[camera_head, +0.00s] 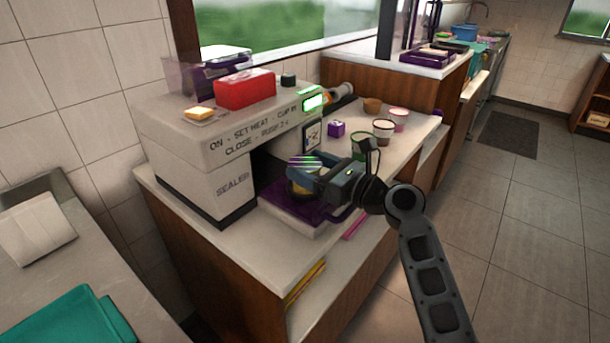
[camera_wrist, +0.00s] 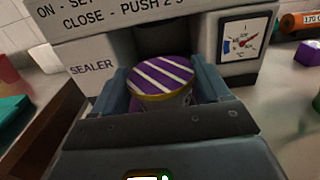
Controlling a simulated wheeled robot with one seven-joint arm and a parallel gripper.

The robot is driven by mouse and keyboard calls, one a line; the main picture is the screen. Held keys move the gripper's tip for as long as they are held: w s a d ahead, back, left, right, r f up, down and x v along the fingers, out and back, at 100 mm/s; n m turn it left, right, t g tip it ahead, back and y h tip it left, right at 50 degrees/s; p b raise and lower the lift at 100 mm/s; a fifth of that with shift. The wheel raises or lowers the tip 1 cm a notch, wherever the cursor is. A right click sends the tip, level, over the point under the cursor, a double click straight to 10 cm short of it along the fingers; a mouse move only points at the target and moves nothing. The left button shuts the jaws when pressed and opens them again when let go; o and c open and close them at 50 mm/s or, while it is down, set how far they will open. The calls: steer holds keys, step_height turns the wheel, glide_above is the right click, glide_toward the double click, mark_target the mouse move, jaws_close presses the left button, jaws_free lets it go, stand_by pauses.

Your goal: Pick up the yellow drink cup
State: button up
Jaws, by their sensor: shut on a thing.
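The yellow drink cup (camera_head: 303,186) stands upright at the mouth of the sealer (camera_head: 195,160), above its purple tray (camera_head: 290,209). In the wrist view the cup's lid (camera_wrist: 165,78) is purple with white stripes and a yellow rim. My gripper (camera_head: 305,180) reaches in from the right and is shut on the cup, one finger at each side. In the wrist view my gripper (camera_wrist: 163,92) hides most of the cup's lower body. I cannot tell whether the cup's bottom touches the tray.
The sealer's body overhangs behind the cup, with a dial (camera_wrist: 240,46) on its front. A purple cube (camera_head: 336,129) and several small cups, one of them a dark-topped cup (camera_head: 383,131), stand on the counter behind my gripper. A red box (camera_head: 245,88) sits on the sealer.

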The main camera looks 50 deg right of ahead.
steer(key=shift+c, duration=1.2)
steer(key=shift+r, duration=0.5)
steer(key=r, duration=0.3)
steer(key=shift+s+d+r+p, duration=0.25)
steer(key=shift+d+r+p, duration=0.1)
steer(key=shift+r, duration=0.05)
steer(key=s+d+r, duration=0.6)
steer(key=s+d, duration=0.1)
steer(key=shift+s+d, duration=0.3)
steer(key=shift+s, duration=0.1)
